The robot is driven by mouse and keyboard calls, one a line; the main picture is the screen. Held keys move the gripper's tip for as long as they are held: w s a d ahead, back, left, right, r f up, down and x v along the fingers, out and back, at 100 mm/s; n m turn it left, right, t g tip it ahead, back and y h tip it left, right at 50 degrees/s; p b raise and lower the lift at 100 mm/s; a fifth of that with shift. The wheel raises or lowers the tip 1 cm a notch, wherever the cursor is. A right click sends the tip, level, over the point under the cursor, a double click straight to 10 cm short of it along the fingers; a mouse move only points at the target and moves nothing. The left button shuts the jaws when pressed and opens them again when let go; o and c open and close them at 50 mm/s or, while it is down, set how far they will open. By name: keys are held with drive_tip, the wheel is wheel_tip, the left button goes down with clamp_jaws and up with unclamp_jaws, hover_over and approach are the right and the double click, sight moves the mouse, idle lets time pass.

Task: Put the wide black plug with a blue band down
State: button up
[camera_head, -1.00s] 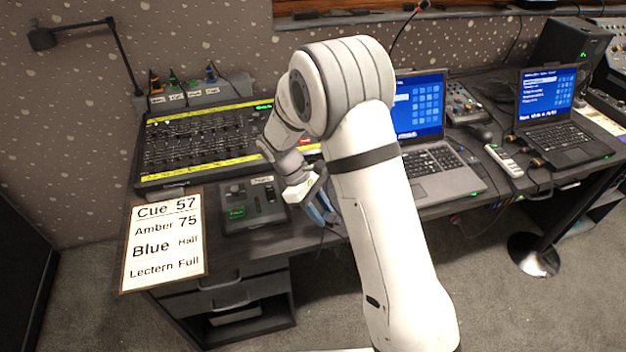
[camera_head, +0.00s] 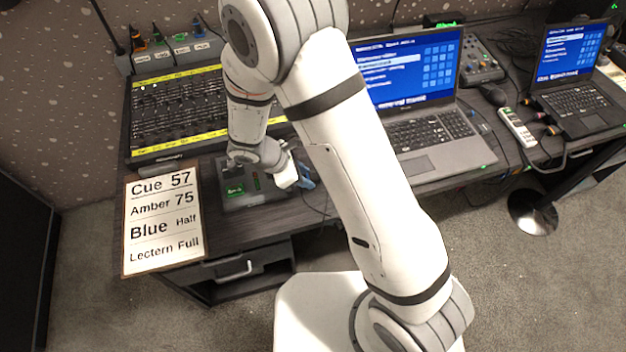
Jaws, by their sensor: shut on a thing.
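My gripper (camera_head: 303,178) is low over the front of the desk, at the right end of the small dark control box. It is shut on the wide black plug with a blue band. Small blue parts show at the gripper's tip, but I cannot tell band from finger there. The plug's body is mostly hidden by the gripper and is too small to make out. A thin dark cable (camera_head: 318,208) hangs near the tip. I cannot tell whether the plug touches the desk.
The fader desk (camera_head: 180,110) is behind the control box (camera_head: 236,192). A cue card (camera_head: 162,222) lies left. A laptop (camera_head: 430,140) is right of my arm. Bare desktop (camera_head: 245,228) shows in front of the box.

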sight(304, 190)
drive_tip(key=shift+a+f, duration=0.1)
drive_tip(key=shift+f, duration=1.2)
drive_tip(key=shift+f+b, duration=0.35)
drive_tip(key=shift+b, duration=0.05)
drive_tip(key=o, duration=1.1)
drive_tip(key=shift+r, duration=0.15)
